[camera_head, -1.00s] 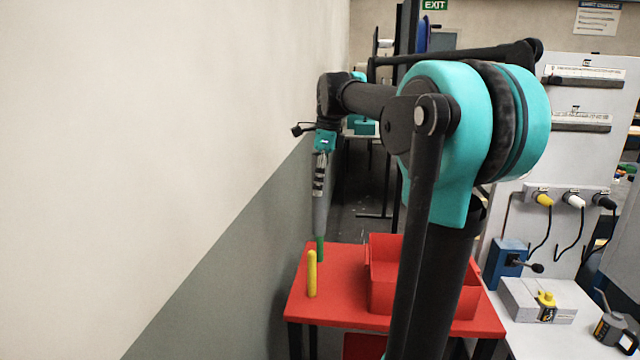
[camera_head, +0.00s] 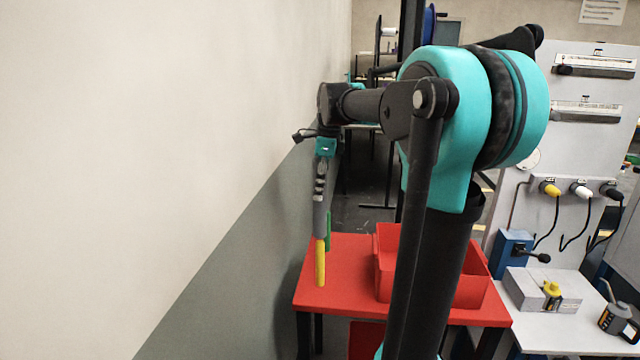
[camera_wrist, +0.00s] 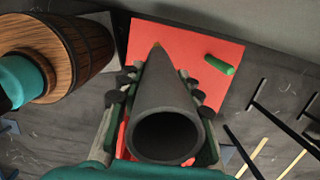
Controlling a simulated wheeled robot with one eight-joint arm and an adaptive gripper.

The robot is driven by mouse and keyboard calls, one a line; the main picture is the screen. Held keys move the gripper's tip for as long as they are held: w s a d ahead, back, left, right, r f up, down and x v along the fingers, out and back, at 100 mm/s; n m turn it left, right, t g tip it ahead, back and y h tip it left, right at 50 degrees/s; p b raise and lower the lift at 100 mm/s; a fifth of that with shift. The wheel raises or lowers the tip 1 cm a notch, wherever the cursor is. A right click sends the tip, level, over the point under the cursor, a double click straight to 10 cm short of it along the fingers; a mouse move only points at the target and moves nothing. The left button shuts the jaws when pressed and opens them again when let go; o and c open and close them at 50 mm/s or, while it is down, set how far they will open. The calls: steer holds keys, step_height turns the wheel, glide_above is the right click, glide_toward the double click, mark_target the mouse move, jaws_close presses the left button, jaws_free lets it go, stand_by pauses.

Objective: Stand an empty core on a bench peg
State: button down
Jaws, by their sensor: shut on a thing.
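My gripper (camera_head: 319,183) is shut on a grey tapered core (camera_head: 319,215) and points down over the red bench (camera_head: 345,298). In the wrist view, my gripper's fingers (camera_wrist: 162,92) flank the core (camera_wrist: 163,105), whose wide open end faces the camera. In the head view, the core's narrow lower end meets the top of the yellow peg (camera_head: 320,262). A bit of yellow shows at the core's far tip in the wrist view. I cannot tell whether the peg is inside it. The green peg (camera_head: 328,232) stands bare behind; it also shows in the wrist view (camera_wrist: 220,64).
A red open bin (camera_head: 470,289) sits on the bench right of the pegs. A plain wall (camera_head: 240,230) runs close along the left. A white table (camera_head: 545,327) with a grey box and a can stands at the right.

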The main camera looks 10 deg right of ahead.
mark_target(321, 225)
steer(key=shift+d+f, duration=0.1)
steer(key=shift+f, duration=0.05)
stand_by(0.5)
steer(key=shift+f, duration=1)
steer(key=shift+f, duration=2.55)
steer(key=shift+f, duration=2.35)
